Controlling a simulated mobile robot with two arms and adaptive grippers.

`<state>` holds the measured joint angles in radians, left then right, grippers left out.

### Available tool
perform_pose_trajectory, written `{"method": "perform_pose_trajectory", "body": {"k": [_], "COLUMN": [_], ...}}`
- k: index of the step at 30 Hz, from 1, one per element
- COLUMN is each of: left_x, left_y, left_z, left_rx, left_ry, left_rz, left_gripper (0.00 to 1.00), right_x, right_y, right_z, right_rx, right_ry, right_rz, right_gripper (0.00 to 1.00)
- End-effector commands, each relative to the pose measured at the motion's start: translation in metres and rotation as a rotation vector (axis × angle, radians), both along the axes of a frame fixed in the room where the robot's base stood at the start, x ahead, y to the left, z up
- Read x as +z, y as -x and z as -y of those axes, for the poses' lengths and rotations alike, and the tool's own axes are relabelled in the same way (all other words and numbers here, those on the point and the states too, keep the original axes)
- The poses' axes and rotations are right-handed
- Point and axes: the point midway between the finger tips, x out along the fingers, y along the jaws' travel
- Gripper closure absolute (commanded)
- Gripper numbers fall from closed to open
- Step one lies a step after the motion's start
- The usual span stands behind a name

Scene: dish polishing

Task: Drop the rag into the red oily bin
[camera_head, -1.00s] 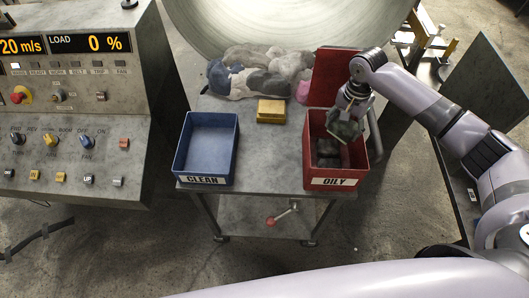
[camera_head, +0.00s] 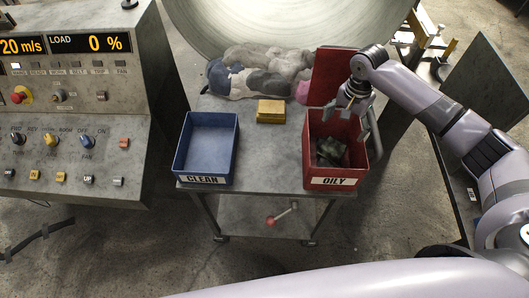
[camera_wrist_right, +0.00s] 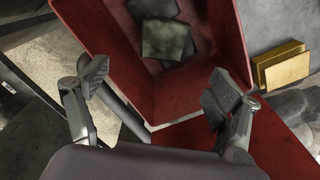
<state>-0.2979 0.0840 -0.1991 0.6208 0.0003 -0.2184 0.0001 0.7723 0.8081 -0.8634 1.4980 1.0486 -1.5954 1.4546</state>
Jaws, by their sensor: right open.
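The red oily bin (camera_head: 335,183) stands at the right end of the table with its lid (camera_head: 328,75) raised at the back. A dark grey-green rag (camera_head: 330,152) lies inside it with other dark cloth; it also shows in the right wrist view (camera_wrist_right: 165,40). I cannot tell where one cloth ends and another begins. My right gripper (camera_head: 350,108) is above the back of the bin. In the right wrist view its fingers (camera_wrist_right: 155,97) are wide apart with nothing between them. My left gripper is not in view.
A blue clean bin (camera_head: 232,160), empty, stands at the table's left. A yellow block (camera_head: 270,111) sits between the bins, behind them. Crumpled grey rags (camera_head: 262,75) lie along the back. A control console (camera_head: 75,110) fills the left side.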

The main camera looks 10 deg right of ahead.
Motion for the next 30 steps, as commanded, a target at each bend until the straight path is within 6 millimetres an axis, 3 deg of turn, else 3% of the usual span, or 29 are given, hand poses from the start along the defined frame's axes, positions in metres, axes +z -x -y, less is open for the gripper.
{"method": "perform_pose_trajectory", "body": {"k": [15, 21, 30], "left_x": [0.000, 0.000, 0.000], "left_y": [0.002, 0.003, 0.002], "left_z": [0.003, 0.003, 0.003], "left_rx": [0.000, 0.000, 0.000], "left_ry": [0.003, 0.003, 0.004], "left_rz": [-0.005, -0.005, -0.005], "left_gripper": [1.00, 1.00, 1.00], "right_x": [0.098, 0.112, 0.113], "right_y": [0.000, 0.000, 0.000], "right_z": [0.000, 0.000, 0.000], "right_rx": [0.000, 0.001, 0.000], "right_ry": [0.000, 0.000, 0.000], "right_rz": [0.002, 0.001, 0.001], "right_gripper": [0.15, 0.15, 0.15]}}
